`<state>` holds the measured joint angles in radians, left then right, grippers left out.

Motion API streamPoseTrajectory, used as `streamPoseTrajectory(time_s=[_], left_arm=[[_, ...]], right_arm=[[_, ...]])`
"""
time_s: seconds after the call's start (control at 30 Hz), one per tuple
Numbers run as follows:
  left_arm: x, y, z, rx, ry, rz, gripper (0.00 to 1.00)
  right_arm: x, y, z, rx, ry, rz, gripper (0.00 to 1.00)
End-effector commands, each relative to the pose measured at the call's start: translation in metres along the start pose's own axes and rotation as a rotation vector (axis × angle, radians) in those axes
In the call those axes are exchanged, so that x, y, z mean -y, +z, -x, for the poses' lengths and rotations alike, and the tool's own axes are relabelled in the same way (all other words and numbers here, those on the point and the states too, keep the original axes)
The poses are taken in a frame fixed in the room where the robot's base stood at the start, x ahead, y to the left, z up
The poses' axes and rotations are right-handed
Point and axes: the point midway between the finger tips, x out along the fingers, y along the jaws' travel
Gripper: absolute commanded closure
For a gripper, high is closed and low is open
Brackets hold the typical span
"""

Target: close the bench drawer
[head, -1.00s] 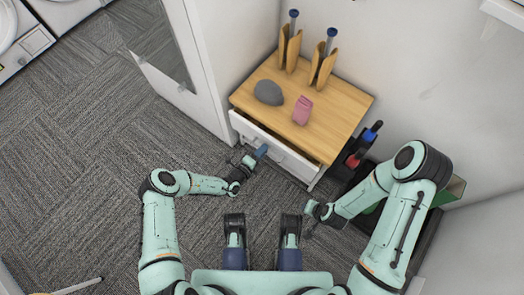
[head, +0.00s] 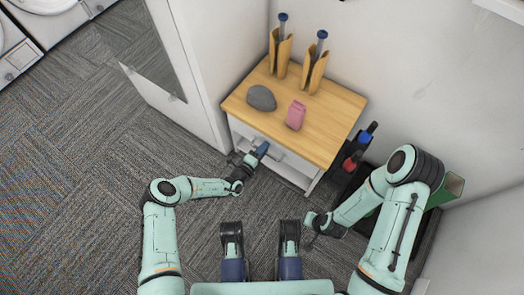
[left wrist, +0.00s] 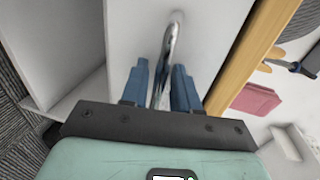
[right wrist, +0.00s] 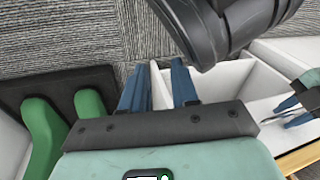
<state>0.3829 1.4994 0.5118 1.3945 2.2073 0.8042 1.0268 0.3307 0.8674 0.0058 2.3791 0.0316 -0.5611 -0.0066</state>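The wooden-topped bench (head: 325,118) stands against the wall in the head view. Its white drawer front (head: 292,169) sits close under the top's front edge, with no drawer interior showing from above; a small remaining gap cannot be ruled out. My left gripper (head: 260,150) is at the drawer's front. In the left wrist view the metal bar handle (left wrist: 171,45) runs between my left gripper's blue fingers (left wrist: 160,85), which stand apart around it. My right gripper (right wrist: 158,82) has its fingers apart, with nothing held, low in front of the bench's right side.
A grey lump (head: 262,97), a pink item (head: 296,114) and two wooden holders (head: 314,70) with blue-topped tools stand on the bench. A white cabinet (head: 188,75) stands left of it. A black rack and green bin (head: 452,188) are right. Carpet (head: 80,190) at left is clear.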

Motion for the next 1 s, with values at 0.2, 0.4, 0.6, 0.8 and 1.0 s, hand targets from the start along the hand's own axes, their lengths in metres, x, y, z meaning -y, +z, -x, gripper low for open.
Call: streamPoseTrajectory(time_s=[0.2,0.4,0.6,0.8,1.0], left_arm=[[0.002,-0.001,-0.001,-0.002,-0.002,0.001,0.71],[0.002,-0.001,0.003,-0.003,-0.001,0.002,0.71],[0.003,0.000,0.034,0.000,0.001,0.003,0.71],[0.003,0.001,0.081,0.002,0.001,0.003,0.71],[0.002,0.000,0.117,0.000,0.000,0.001,0.71]], right_arm=[[0.000,0.000,0.000,-0.001,0.000,0.000,0.71],[0.002,-0.003,0.003,-0.009,-0.004,0.002,0.71],[0.020,-0.023,0.021,-0.074,-0.035,0.019,0.71],[0.027,-0.003,0.040,-0.020,-0.043,0.028,0.71],[0.030,0.015,0.051,0.034,-0.045,0.032,0.71]])
